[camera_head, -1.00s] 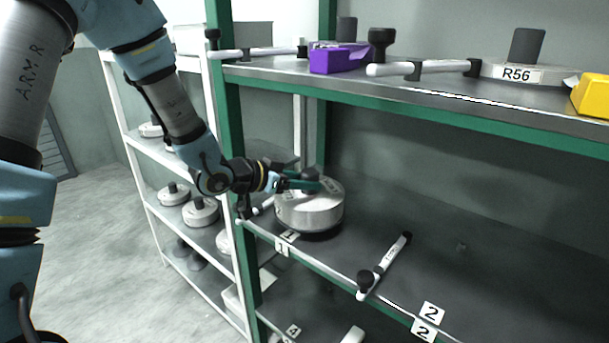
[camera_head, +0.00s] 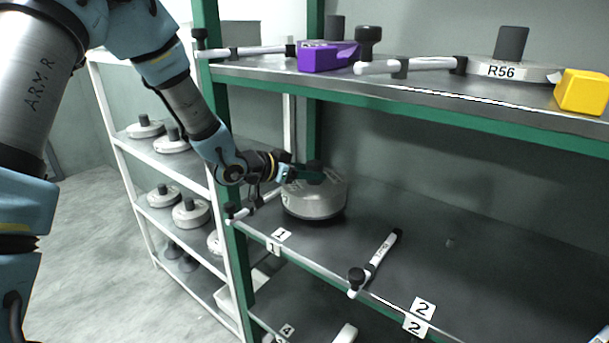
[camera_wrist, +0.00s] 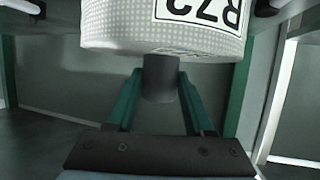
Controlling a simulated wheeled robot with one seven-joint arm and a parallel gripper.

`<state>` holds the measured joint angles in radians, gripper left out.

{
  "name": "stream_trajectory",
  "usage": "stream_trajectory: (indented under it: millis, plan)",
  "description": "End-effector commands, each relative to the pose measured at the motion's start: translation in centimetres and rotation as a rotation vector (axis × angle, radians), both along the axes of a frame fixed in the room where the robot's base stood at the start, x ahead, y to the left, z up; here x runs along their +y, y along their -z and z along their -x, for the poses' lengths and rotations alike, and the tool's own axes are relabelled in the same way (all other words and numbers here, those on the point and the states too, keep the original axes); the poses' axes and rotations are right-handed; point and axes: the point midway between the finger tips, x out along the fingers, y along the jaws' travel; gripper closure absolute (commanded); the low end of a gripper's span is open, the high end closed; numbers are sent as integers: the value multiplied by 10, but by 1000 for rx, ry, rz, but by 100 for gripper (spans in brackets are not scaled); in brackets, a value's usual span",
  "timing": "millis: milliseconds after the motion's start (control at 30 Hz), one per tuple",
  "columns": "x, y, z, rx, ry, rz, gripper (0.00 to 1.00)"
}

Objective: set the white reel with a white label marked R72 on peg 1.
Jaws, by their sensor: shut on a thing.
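The white reel (camera_head: 314,200) is at the bay marked 1 on the middle shelf (camera_head: 370,210). Its white label (camera_wrist: 203,12) reads R72 in the wrist view, partly cut off at the top. My gripper (camera_head: 308,174) is shut on the reel's dark central knob (camera_wrist: 160,78), with a green finger on either side. The reel looks level, with a dark shadow under it. I cannot tell whether it touches the shelf. Peg 1 is not visible, and the reel covers the space beneath it. The number 1 tag (camera_head: 281,235) is on the shelf's front edge.
A white rack (camera_head: 120,165) with several reels stands left.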

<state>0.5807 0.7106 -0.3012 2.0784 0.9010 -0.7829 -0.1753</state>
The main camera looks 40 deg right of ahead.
Motion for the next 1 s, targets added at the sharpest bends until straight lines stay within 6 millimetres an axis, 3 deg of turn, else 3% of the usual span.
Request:
stream_trajectory:
  millis: [1000]
  plan:
    - [-70,-1,-18,-1,0,4,100]
